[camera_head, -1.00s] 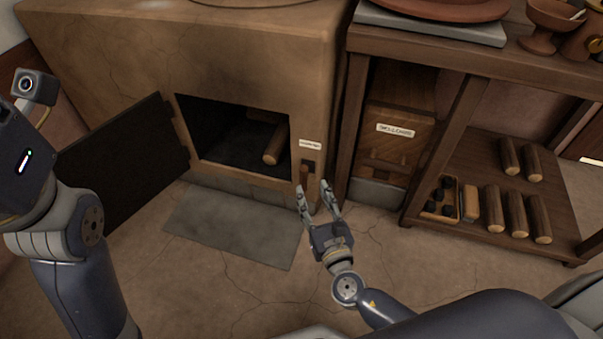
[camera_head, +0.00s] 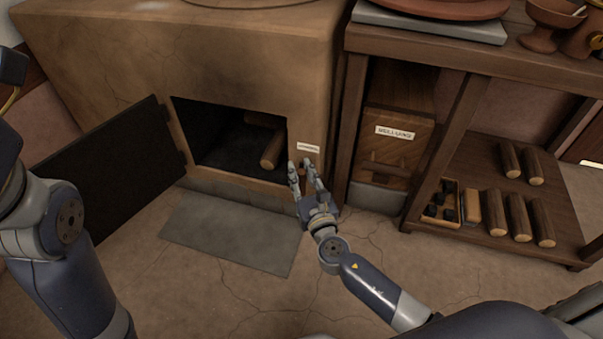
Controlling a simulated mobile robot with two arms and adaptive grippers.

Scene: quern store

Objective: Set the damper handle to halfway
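The damper handle is a small wooden piece on the stove front (camera_head: 230,65), right of the firebox opening and below a small white label (camera_head: 308,148). In the head view my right gripper (camera_head: 301,165) is at this spot, its two fingers pointing up at it. The fingers show a narrow gap, and they largely hide the handle and its slot. I cannot tell whether they touch or grip it. Of my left arm only links show at the left edge; its gripper is out of the picture.
The black firebox door (camera_head: 115,180) stands open to the left, with logs (camera_head: 272,148) inside the opening. A grey floor plate (camera_head: 230,232) lies in front. A wooden shelf unit (camera_head: 440,58) with logs and a small box (camera_head: 441,205) stands close on the right.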

